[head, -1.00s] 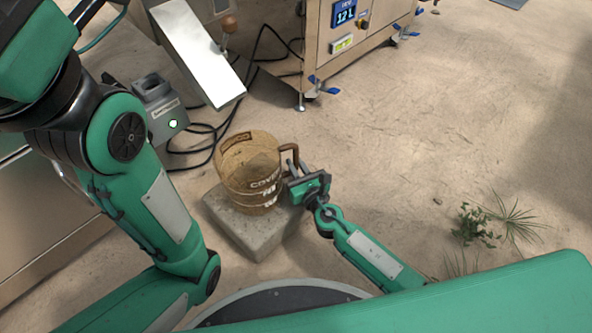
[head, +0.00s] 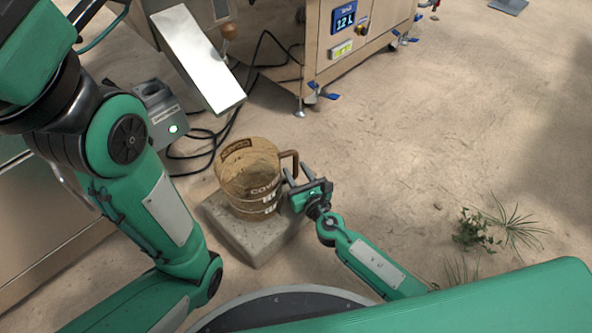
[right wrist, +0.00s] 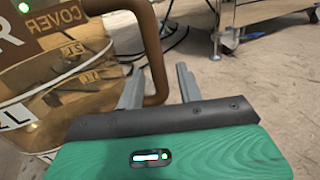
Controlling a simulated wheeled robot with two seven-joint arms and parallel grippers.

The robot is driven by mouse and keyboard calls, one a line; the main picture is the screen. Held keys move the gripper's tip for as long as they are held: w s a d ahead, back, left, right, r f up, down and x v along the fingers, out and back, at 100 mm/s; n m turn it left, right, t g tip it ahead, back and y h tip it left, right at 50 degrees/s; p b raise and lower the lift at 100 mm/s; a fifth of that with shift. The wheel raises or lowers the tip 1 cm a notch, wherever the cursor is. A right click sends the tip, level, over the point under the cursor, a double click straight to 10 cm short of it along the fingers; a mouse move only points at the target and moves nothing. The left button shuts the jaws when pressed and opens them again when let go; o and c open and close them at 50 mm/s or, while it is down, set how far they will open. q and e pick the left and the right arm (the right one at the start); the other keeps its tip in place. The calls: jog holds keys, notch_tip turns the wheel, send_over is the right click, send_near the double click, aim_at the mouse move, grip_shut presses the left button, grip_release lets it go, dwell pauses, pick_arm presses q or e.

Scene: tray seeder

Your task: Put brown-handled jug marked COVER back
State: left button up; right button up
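The jug marked COVER (head: 247,180) is amber and see-through, with a brown handle (head: 289,158) on its right side. It stands upright on a grey stone block (head: 238,240). My right gripper (head: 298,174) is just right of the jug, by the lower part of the handle. In the right wrist view my right gripper (right wrist: 160,88) has its two fingers spread apart, and the handle (right wrist: 152,50) curves down beside the left finger. The jug (right wrist: 60,80) fills the left of that view. My left gripper is not visible.
A steel machine (head: 350,45) with a blue display reading 12 L stands at the back on feet. A sloped metal chute (head: 197,58) and a grey box with a green light (head: 160,115) are behind the jug. Black cables lie on the floor. Plants (head: 475,230) grow at right; open floor lies between.

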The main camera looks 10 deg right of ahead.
jog(key=p+v, duration=0.2)
jog(key=v, duration=0.9)
jog(key=shift+s, duration=0.1)
